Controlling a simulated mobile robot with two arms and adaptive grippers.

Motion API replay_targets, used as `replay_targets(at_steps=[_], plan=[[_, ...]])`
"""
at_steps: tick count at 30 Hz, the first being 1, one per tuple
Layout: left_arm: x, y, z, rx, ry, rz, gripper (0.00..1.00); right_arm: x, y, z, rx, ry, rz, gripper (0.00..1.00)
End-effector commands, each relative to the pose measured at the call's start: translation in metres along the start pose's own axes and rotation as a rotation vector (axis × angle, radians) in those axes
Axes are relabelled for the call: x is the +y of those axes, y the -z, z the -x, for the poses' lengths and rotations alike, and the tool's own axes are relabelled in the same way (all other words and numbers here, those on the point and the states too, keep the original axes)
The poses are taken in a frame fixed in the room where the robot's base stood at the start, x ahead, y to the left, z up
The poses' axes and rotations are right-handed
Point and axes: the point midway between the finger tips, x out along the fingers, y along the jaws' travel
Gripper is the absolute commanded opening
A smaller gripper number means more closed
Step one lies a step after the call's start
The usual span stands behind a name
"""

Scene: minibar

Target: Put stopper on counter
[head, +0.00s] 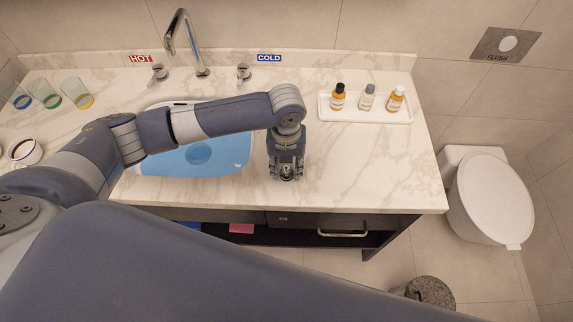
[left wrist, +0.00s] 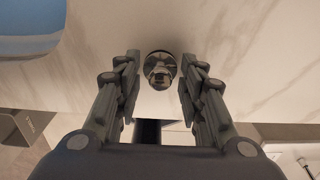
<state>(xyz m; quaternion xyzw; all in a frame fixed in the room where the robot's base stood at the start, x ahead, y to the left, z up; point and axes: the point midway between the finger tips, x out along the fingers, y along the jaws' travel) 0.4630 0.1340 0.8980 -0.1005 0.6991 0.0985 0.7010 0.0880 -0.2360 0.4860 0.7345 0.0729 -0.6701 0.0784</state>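The stopper is a small dark, shiny metal piece with a round base (left wrist: 160,70). In the left wrist view it is upright over the pale marble counter (left wrist: 235,45), near the front edge, and seems to rest on it. My left gripper (head: 286,177) points down right of the sink, and its fingers also show in the left wrist view (left wrist: 160,78). They are open, one on each side of the stopper, with a small gap on both sides. In the head view the gripper mostly hides the stopper. My right gripper is not in view.
The blue sink basin (head: 230,160) lies left of the gripper under my left arm. A chrome faucet (head: 187,40) stands behind it. A white tray (head: 365,117) holds 3 small bottles at the back right. Several glasses stand far left.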

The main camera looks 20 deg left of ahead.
Motion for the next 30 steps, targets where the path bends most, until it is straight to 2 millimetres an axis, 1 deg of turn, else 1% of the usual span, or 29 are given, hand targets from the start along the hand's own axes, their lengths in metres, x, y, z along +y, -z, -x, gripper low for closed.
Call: replay_targets(at_steps=[5, 8, 11, 18, 21, 25, 30], plan=[[0.000, -0.001, 0.005, -0.001, 0.001, 0.000, 0.37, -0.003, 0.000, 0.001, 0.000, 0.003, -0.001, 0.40], [-0.001, -0.001, 0.015, -0.003, 0.004, -0.001, 0.37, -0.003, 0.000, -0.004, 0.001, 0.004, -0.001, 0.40], [-0.001, -0.002, 0.034, -0.005, 0.004, -0.001, 0.37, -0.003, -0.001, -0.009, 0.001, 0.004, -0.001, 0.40], [-0.001, -0.002, 0.086, -0.005, 0.003, -0.001, 0.37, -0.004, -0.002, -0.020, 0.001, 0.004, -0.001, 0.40], [-0.001, -0.001, 0.103, -0.004, 0.002, 0.000, 0.37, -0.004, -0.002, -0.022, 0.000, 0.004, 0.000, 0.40], [0.000, -0.001, 0.117, -0.002, 0.001, 0.000, 0.37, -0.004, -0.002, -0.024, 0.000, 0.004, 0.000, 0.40], [0.000, 0.000, 0.123, 0.001, 0.000, 0.000, 0.37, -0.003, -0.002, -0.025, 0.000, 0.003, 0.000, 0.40]])
